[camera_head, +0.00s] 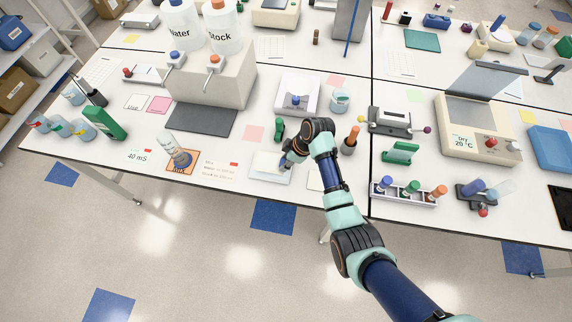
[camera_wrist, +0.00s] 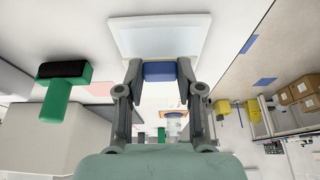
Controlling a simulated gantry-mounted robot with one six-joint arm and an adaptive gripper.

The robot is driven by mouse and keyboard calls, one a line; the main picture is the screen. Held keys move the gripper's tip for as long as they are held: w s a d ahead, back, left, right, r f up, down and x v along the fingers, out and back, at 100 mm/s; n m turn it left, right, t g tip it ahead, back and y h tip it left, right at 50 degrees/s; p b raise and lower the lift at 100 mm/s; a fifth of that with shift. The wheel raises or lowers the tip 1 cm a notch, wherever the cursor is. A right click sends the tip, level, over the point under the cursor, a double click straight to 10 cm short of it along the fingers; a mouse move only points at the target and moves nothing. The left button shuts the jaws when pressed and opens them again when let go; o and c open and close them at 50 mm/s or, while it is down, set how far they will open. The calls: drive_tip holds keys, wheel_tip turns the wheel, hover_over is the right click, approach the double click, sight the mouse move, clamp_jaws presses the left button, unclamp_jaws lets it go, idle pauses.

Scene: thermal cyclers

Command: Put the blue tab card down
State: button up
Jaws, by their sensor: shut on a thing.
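The blue tab card is a white, flat card with a pale blue-grey middle. In the wrist view the card (camera_wrist: 160,35) extends beyond my fingertips, with its blue tab (camera_wrist: 160,71) between them. My gripper (camera_wrist: 158,72) is shut on that tab. In the head view the card (camera_head: 266,170) is at the front of the table, left of my gripper (camera_head: 287,162), which partly covers it. The blue tab is hard to make out there. I cannot tell whether the card touches the tabletop.
A green block with a black top (camera_wrist: 65,80) is left of my gripper in the wrist view. In the head view, a printed paper (camera_head: 220,170) lies left of the card, an orange-capped tube (camera_head: 350,140) stands right, and a white scale-like device (camera_head: 297,95) is behind.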

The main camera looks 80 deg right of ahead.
drive_tip(key=shift+f, duration=1.4)
drive_tip(key=shift+f, duration=0.2)
drive_tip(key=o, duration=1.1)
drive_tip(key=shift+c, duration=0.2)
drive_tip(key=p+v, duration=0.1)
drive_tip(key=v, duration=1.1)
drive_tip(key=shift+r, duration=0.3)
drive_tip(key=shift+w+a, duration=0.1)
